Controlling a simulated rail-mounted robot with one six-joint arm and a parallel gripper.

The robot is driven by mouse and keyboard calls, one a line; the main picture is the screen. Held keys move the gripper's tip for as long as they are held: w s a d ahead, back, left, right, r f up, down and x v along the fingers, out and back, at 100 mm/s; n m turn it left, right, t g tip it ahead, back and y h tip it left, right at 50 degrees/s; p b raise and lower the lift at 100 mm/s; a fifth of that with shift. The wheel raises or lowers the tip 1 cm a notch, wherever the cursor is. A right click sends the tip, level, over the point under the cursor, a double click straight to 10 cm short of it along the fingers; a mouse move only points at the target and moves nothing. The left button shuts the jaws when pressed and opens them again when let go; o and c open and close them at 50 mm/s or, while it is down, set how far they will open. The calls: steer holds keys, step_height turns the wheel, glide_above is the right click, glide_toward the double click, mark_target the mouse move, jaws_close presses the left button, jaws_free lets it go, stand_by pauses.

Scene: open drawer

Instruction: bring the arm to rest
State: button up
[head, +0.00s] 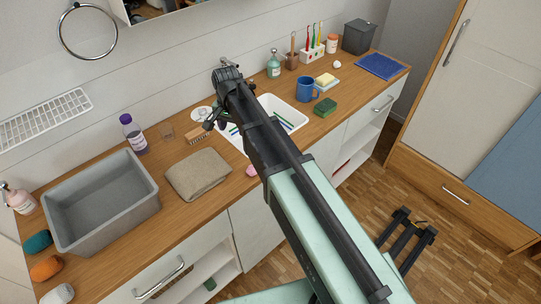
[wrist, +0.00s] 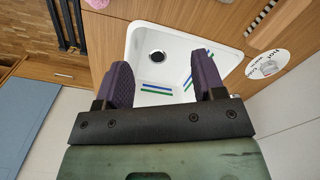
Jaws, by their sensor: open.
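My arm (head: 262,140) reaches from the lower right of the head view up over the counter, with its dark far end near the back wall beside the sink. In the wrist view my gripper (wrist: 163,80) is open, its two purple-padded fingers wide apart. Nothing is between them. The white sink (wrist: 145,38) with its drain lies beyond and below the fingers. In the head view the arm covers part of the sink (head: 290,112), and the fingers are hard to make out.
The counter holds a grey tub (head: 105,200), folded cloth (head: 198,174), purple-capped bottle (head: 133,134), blue mug (head: 307,89), green sponge (head: 325,107) and dark bin (head: 358,36). A wall cabinet (head: 140,12) hangs above.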

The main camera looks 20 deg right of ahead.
steer(key=s+d+n, duration=0.3)
steer(key=s+d, duration=0.2)
steer(key=s, duration=0.5)
steer(key=s+d+n, duration=0.4)
steer(key=s+d, duration=0.1)
steer(key=s, duration=0.4)
steer(key=shift+s, duration=0.35)
